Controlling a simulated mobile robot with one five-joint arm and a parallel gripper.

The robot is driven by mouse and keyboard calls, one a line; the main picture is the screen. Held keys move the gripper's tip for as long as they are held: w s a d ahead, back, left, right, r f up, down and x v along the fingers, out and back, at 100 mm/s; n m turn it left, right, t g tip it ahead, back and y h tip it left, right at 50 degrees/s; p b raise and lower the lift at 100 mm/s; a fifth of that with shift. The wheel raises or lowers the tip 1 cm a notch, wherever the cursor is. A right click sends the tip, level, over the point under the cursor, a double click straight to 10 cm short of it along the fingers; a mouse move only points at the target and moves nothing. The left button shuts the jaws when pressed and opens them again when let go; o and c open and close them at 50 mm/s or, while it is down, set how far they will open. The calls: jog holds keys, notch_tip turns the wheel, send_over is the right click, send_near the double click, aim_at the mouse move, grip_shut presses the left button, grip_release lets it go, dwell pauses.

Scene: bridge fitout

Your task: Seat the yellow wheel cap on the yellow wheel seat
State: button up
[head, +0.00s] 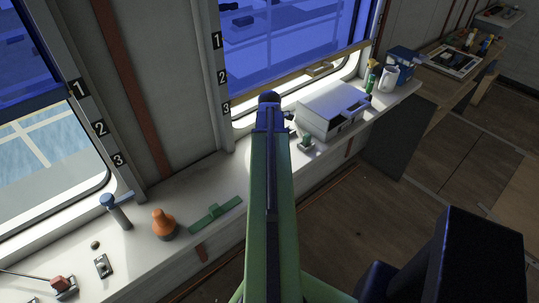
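I cannot make out a yellow wheel cap or a yellow wheel seat in the head view. Small yellow spots show on the far desk, too small to identify. My arm reaches up the middle of the view, over the white ledge. My gripper (269,98) is at its far end, dark and small, in front of the window's lower part. Its fingers are not clear, so I cannot tell whether it is open or holds anything. My arm hides part of the ledge behind it.
The white ledge (187,190) carries a blue-topped post (115,211), an orange knob (163,224), a flat green piece (215,212) and a white box (332,108). Bottles (370,79), a white mug (389,78) and a blue box (403,60) stand farther right. Open floor (380,215) lies right.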

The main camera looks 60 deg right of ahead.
jog(key=shift+f, duration=0.1)
jog(key=o, duration=1.3)
jog(key=shift+o, duration=0.2)
notch_tip(320, 180, up, 17)
jog(key=p, duration=1.7)
jog(key=shift+r, duration=0.2)
jog(key=shift+s, duration=0.1)
